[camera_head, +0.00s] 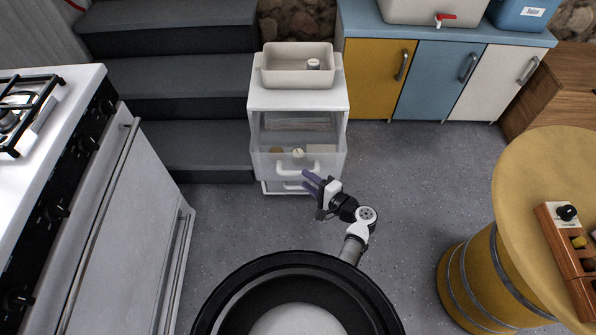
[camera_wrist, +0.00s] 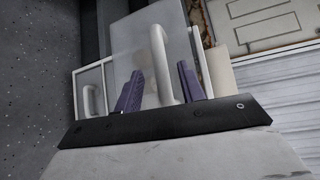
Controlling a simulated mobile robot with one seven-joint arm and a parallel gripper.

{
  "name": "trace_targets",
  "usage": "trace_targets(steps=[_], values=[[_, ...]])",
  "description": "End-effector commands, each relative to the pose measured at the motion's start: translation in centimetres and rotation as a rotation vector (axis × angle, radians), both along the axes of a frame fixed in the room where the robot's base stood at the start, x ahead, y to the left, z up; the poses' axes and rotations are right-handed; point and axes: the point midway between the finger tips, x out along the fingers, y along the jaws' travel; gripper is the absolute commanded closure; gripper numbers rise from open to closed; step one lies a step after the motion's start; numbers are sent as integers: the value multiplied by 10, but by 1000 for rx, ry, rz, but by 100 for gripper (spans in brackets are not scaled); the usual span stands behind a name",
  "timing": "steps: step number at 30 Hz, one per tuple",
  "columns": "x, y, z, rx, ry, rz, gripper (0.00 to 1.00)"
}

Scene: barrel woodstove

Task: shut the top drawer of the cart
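The white cart (camera_head: 298,98) stands against the dark steps. Its top drawer (camera_head: 265,166) has a see-through front and appears pulled out, with small items visible inside. The drawer's white bar handle (camera_wrist: 158,52) shows in the wrist view. My gripper (camera_head: 311,183) is in front of the cart, at the right part of the drawer handle. In the wrist view my gripper (camera_wrist: 160,84) has its purple fingers apart, one on each side of the handle, with gaps. Contact with the handle cannot be told. A lower drawer handle (camera_wrist: 89,101) shows at left.
A beige tub (camera_head: 297,78) holding a small container sits on the cart top. A stove (camera_head: 120,220) is at left, dark steps (camera_head: 180,85) behind it. Coloured cabinets (camera_head: 430,85) stand at back right, a yellow barrel table (camera_head: 475,290) at right. Floor right of the cart is clear.

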Motion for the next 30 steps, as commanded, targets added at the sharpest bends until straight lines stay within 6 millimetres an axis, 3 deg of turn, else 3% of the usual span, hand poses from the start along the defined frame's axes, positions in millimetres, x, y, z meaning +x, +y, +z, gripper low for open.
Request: trace_targets(steps=[9,20,30], values=[[32,31,-5,0,-1,0,60],[36,36,-7,-1,-1,0,60],[35,36,-7,-1,-1,-1,100]])
